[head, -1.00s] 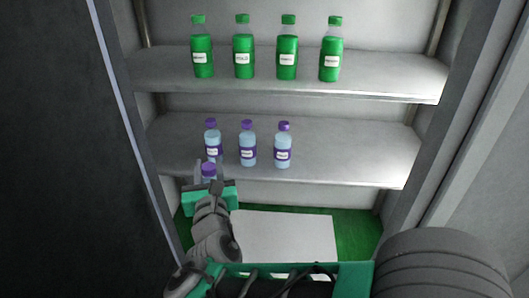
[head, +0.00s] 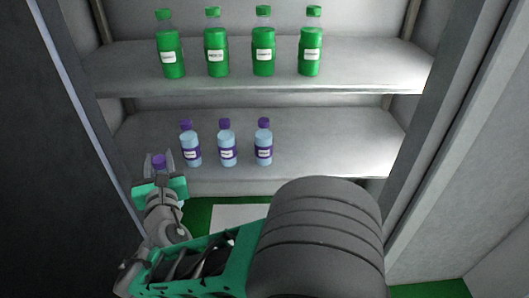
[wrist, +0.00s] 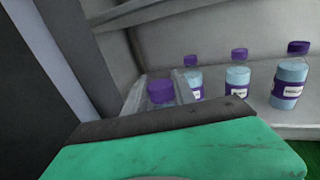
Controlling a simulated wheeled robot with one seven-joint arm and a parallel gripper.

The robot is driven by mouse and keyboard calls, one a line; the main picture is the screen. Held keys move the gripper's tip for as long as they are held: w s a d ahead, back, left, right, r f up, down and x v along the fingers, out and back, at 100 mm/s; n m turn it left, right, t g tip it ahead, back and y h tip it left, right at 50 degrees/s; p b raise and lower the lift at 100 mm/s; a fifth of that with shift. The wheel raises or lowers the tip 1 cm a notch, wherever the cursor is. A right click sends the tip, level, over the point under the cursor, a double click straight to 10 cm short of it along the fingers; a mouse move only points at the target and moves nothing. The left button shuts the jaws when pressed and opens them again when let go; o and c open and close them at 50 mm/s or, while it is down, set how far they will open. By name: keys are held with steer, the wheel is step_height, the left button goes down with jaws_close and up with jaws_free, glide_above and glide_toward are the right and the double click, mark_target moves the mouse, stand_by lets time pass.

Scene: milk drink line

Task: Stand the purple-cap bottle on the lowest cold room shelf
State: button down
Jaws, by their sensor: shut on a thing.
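My gripper (head: 159,163) is shut on a purple-cap bottle, whose purple cap (head: 158,161) shows between the fingers. The cap also shows in the wrist view (wrist: 161,92). The rest of the held bottle is mostly hidden by my gripper and hand. The lowest cold room shelf (head: 330,150) carries three purple-cap bottles (head: 227,145) standing upright in a row. My gripper is at the left end of this shelf, left of the leftmost standing bottle (head: 190,145) and apart from it. I cannot tell whether the held bottle touches the shelf.
A higher shelf (head: 370,65) holds several green-cap bottles (head: 263,45). The lower shelf is bare right of its bottles. A grey upright of the cold room opening (wrist: 70,45) stands close on the left. Below lies a green floor (head: 430,288) with a white panel (head: 235,212).

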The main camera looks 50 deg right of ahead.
steer(key=s+d+r+m+g+h+p, duration=0.1)
steer(key=s+d+m+g+h+p, duration=0.25)
steer(key=d, duration=0.65)
steer(key=s+d+m+g+h+p, duration=0.3)
steer(key=s+d+p, duration=0.15)
steer(key=d, duration=0.55)
steer(key=s+d+m+g+h+p, duration=0.35)
steer(key=s+d+g+p, duration=0.3)
steer(key=s+d, duration=0.75)
steer(key=d+f+p, duration=0.3)
steer(key=d, duration=1.2)
steer(key=shift+w+d+m, duration=0.25)
steer(key=shift+w+m, duration=0.05)
steer(key=shift+w, duration=0.05)
steer(key=shift+f, duration=0.1)
